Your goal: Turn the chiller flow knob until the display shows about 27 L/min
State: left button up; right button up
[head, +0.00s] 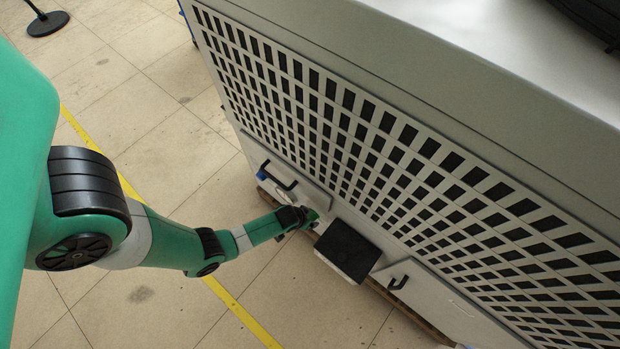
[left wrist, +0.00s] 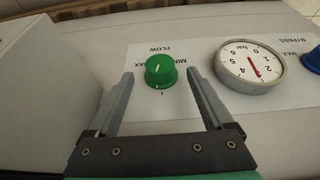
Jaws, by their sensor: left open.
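The green flow knob (left wrist: 161,70) shows in the left wrist view on a white panel (left wrist: 140,102), with FLOW, MIN and MAX printed upside down around it. A white line marks the knob's top. My left gripper (left wrist: 160,76) is open, with one finger on each side of the knob. Gaps show between the fingers and the knob. In the head view my left gripper (head: 306,218) is at the low front of the grey cabinet, and the knob cannot be made out there. No flow reading is legible in either view. My right gripper is not in view.
A round pressure gauge (left wrist: 250,66) with a red needle sits right of the knob, and a blue knob (left wrist: 312,60) is at the edge. In the head view a dark-topped box (head: 347,249) juts out beside the gripper.

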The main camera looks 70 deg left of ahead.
aim_at(312, 216)
pick_arm(q)
jog(key=b+x, duration=0.2)
jog(key=x, duration=0.2)
jog(key=shift+f, duration=0.15)
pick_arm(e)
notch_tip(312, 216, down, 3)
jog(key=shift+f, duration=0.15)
pick_arm(q)
grip_shut()
jog(key=shift+s+a+t+h+p, duration=0.1)
jog(key=shift+s+t+h+p, duration=0.15)
jog(key=shift+h, duration=0.35)
jog(key=shift+w+t+h, duration=0.1)
jog(key=shift+t+h, duration=0.3)
jog(key=shift+t, duration=0.05)
